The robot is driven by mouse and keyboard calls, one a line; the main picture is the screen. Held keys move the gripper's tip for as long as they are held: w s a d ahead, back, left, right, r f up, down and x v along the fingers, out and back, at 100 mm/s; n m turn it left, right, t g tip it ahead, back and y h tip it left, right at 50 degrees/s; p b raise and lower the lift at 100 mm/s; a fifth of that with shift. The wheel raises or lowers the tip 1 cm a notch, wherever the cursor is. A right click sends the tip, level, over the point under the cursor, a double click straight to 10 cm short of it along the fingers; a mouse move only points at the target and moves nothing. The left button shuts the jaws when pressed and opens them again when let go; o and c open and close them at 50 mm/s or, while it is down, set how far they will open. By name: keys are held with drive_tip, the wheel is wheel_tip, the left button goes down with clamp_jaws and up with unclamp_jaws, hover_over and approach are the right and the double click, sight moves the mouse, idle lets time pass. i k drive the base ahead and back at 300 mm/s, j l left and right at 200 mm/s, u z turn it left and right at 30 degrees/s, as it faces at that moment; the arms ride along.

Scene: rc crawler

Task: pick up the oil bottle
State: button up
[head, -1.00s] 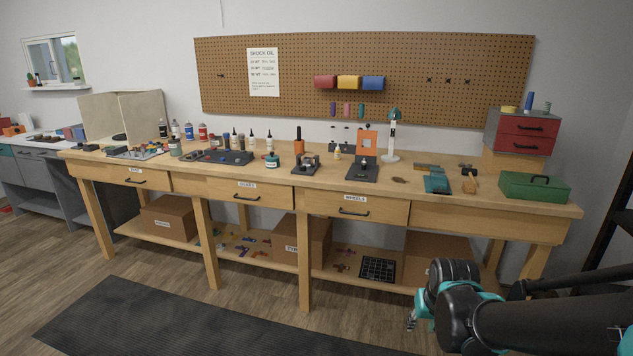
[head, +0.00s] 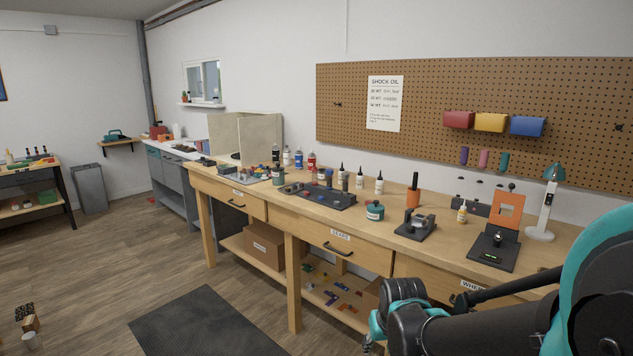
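Several slim pale bottles with dark pointed caps stand in a row at the back of the workbench (head: 290,206), behind a dark tray; one bottle (head: 379,186) is at the right end of the row. I cannot tell from the labels which one is the oil bottle. My gripper (head: 372,338) is only partly in view at the lower edge, in front of the bench and well apart from the bottles. My arm hides most of it; its fingers cannot be made out.
A teal jar (head: 375,211), a dark metal fixture (head: 416,226) and a black stand (head: 494,251) occupy the bench front. A dark floor mat (head: 205,325) lies before the bench; open wooden floor is at left.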

sight(380, 184)
drive_tip(key=i+j+z, duration=0.3)
drive_tip(key=i+j, duration=0.2)
drive_tip(key=i+j+z, duration=0.1)
drive_tip(key=j, duration=0.3)
drive_tip(key=i+j+z, duration=0.15)
drive_tip(key=i+j, duration=0.15)
drive_tip(key=i+j+z, duration=0.15)
drive_tip(key=j, duration=0.25)
drive_tip(key=i+j+z, duration=0.15)
drive_tip(key=j, duration=0.2)
drive_tip(key=i+j+z, duration=0.15)
drive_tip(key=j, duration=0.25)
drive_tip(key=i, duration=0.05)
